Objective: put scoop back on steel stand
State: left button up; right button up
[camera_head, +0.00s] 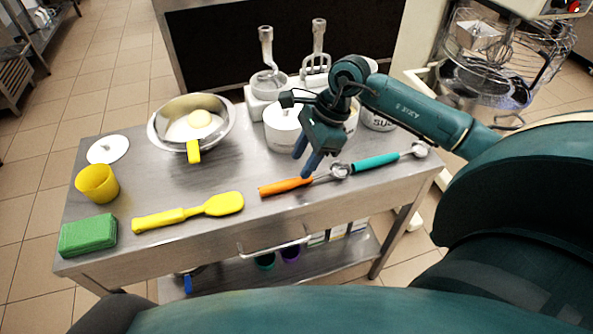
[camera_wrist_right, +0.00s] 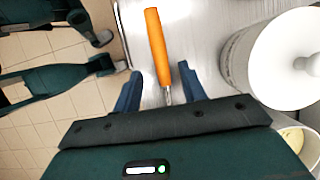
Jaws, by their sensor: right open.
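A scoop with an orange handle (camera_head: 285,187) and a small metal bowl end (camera_head: 341,170) lies on the steel table near its front edge. A second scoop with a teal handle (camera_head: 375,162) lies to its right. My right gripper (camera_head: 306,163) is open, pointing down over the orange scoop. In the right wrist view the orange handle (camera_wrist_right: 157,45) lies ahead of and between the open fingers (camera_wrist_right: 160,80), not gripped. I cannot pick out the steel stand with certainty; upright mixing tools (camera_head: 266,48) stand at the back. My left gripper does not show.
White lidded tubs (camera_head: 283,128) stand close behind my right gripper. A steel bowl (camera_head: 160,126) with a yellow-handled tool, a yellow cup (camera_head: 97,183), a green sponge (camera_head: 88,236) and a yellow spatula (camera_head: 190,212) occupy the left. Bare tabletop (camera_head: 245,165) shows in the middle.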

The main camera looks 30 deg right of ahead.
aim_at(315, 175)
jog(key=w+v, duration=0.1)
jog(key=v, duration=0.6)
jog(key=s+a+r+m+t+y, duration=0.1)
jog(key=s+a+m+t+y, duration=0.15)
jog(key=a+m+y, duration=0.65)
jog(key=s+a+r+m+t+y, duration=0.15)
jog(key=a+m+t+y, duration=0.35)
jog(key=a, duration=0.6)
jog(key=d+f+m+t+h, duration=0.2)
jog(key=f+m+t+h, duration=0.3)
jog(key=m, duration=0.8)
jog(key=d+f+m+t+h, duration=0.25)
jog(key=f+m+h, duration=0.35)
jog(key=m, duration=0.7)
jog(key=s+a+f+m+g+h, duration=0.1)
jog(key=s+f+m+g+h, duration=0.2)
jog(key=s+f+m, duration=0.5)
jog(key=shift+s+f+g, duration=0.3)
jog(key=shift+f+g, duration=0.55)
jog(key=shift+g, duration=0.05)
jog(key=shift+a, duration=0.1)
